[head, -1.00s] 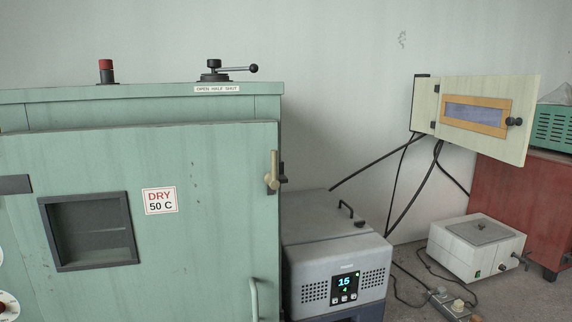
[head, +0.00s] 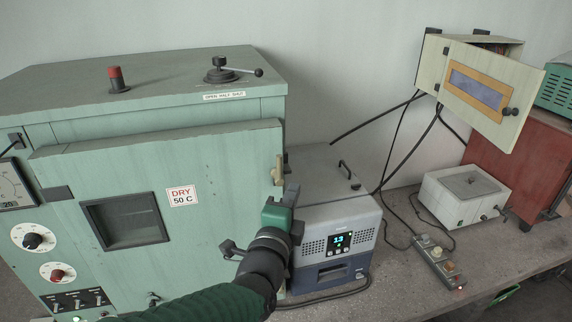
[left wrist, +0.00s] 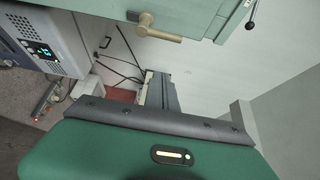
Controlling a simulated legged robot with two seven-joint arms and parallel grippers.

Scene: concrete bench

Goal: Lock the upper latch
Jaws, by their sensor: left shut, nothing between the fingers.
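The upper latch (head: 278,170) is a brass-coloured lever at the right edge of the green oven door (head: 220,160). It also shows in the left wrist view (left wrist: 160,32), beyond and above the fingertips in the picture. My left gripper (head: 291,194), green and dark grey, is just below the latch in the head view. Its grey fingers (left wrist: 158,90) are shut and empty, apart from the lever in the wrist view. The forearm hides the lower right of the door. Whether the door sits flush cannot be told. My right gripper is not in view.
A grey device with a display (head: 335,235) stands close to the right of the oven. A wall box with an ajar door (head: 475,90) hangs at the right. A white box (head: 465,195) and a power strip (head: 437,262) lie on the bench.

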